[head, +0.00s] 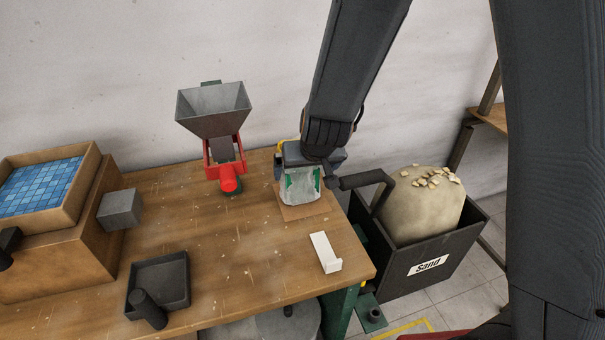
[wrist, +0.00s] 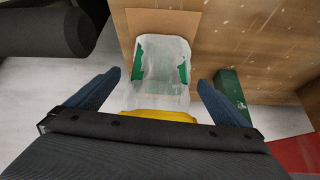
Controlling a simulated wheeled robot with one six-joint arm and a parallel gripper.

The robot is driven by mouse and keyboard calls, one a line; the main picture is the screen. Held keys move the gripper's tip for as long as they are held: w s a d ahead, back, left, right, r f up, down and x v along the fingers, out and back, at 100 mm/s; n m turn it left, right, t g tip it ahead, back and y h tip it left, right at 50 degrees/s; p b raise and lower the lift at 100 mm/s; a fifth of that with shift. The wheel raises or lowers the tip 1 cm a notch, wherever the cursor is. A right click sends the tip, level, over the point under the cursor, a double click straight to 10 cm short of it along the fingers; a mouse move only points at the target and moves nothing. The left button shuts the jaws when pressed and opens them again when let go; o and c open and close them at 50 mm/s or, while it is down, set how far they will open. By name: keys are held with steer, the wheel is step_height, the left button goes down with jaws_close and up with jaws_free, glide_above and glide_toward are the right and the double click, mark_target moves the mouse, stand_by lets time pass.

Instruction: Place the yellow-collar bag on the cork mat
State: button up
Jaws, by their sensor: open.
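The yellow-collar bag (head: 301,187) is a clear, pale-filled bag with green patches. It appears to stand on the cork mat (head: 308,212) at the table's right end. In the wrist view the bag (wrist: 162,62) lies ahead between the fingers, with its yellow collar (wrist: 165,115) near the palm and the mat (wrist: 138,20) behind it. My gripper (wrist: 160,77) is open, one blue finger on each side, with gaps to the bag. In the head view my gripper (head: 297,166) is over the bag's top and hides most of the collar.
A black sand bin (head: 427,268) with a dark bar stands right of the table. A white bracket (head: 324,252) lies in front of the mat. A red-based hopper (head: 214,107) stands to the left. A dark tray (head: 160,282) and grey block (head: 120,209) are further left.

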steer(key=p+v, duration=0.2)
steer(key=v, duration=0.5)
